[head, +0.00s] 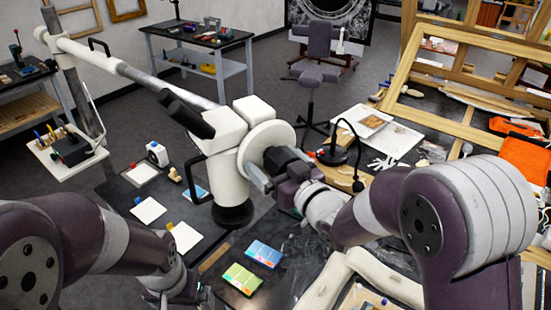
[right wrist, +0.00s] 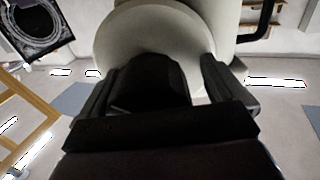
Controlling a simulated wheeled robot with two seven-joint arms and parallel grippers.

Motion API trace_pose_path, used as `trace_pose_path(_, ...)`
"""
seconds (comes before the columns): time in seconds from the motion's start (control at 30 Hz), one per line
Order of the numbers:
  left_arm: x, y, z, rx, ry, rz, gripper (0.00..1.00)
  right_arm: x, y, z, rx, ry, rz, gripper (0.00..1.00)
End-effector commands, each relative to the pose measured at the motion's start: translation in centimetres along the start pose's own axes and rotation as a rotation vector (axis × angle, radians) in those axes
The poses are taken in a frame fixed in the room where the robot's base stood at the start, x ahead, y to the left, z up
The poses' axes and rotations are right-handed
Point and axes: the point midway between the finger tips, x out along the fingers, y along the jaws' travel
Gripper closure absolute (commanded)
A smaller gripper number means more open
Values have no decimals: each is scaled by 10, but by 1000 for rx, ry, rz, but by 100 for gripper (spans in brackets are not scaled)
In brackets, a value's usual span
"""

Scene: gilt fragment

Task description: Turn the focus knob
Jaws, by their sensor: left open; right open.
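The microscope (head: 222,140) is a white stand with a long arm reaching to the upper left and black eyepieces. The focus knob (head: 281,158) is a black cylinder on a round white disc at its right side. It also shows in the right wrist view (right wrist: 150,80). My right gripper (head: 277,172) is open at the knob, with one finger on each side of it in the right wrist view (right wrist: 158,84). I cannot tell whether the fingers touch it. My left gripper (head: 180,292) is low at the left, away from the microscope, partly hidden by my arm.
Colour cards (head: 243,279) and white pads (head: 149,210) lie on the dark table. A black lamp (head: 345,160) stands right of the knob, near a white tray (head: 363,121). A small tool shelf (head: 65,150) hangs at the left. Wooden frames (head: 470,85) fill the right.

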Motion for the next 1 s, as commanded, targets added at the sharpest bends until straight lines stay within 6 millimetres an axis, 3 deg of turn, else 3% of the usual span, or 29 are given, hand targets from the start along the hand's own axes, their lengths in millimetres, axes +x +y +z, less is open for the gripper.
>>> trace_pose_path(0.17,0,0,0,0,0,0,3,0,0,0,0,0,1,3)
trace_pose_path(0.33,0,0,0,0,0,0,3,0,0,0,0,0,1,55)
trace_pose_path(0.67,3,0,0,0,0,0,3,0,0,0,20,1,0,56)
trace_pose_path(1.0,15,0,2,0,0,0,3,0,0,2,210,2,1,56)
